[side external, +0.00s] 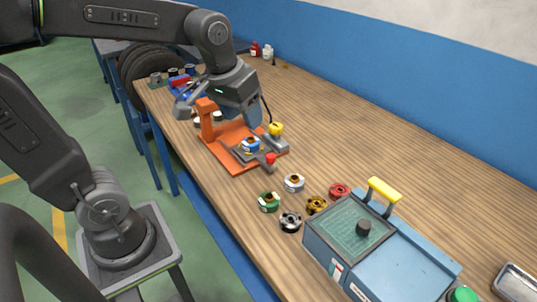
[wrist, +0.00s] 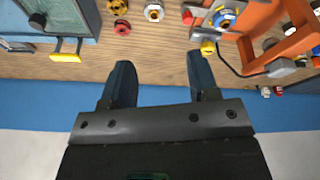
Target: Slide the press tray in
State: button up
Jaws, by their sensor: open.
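The orange press (side external: 206,122) stands on the wooden bench, and its frame also shows at the upper right of the wrist view (wrist: 278,45). The grey press tray (side external: 242,157) lies low at the press base, out in front of the upright. A blue and white round part (side external: 250,145) sits on it, also seen in the wrist view (wrist: 224,18). A red knob (side external: 270,158) is at the tray's near end. My gripper (wrist: 162,72) is open and empty, with bare bench between its fingers. In the side view it overlaps the press, so its exact height is unclear.
A yellow knob (side external: 276,129) on a grey block stands beside the press, with a black cable. Several round parts, one green (side external: 269,201), lie near a blue box with a yellow handle (side external: 384,190). The bench toward the blue wall is clear.

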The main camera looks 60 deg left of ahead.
jog(key=w+a+f+n+g, duration=0.25)
jog(key=w+a+f, duration=0.2)
jog(key=w, duration=0.35)
jog(key=n, duration=0.3)
send_over(270, 155)
notch_tip(270, 155, down, 4)
jog(key=shift+g, duration=0.45)
notch_tip(270, 155, down, 14)
jog(key=shift+d+r, duration=0.15)
jog(key=shift+c, duration=0.3)
grip_shut()
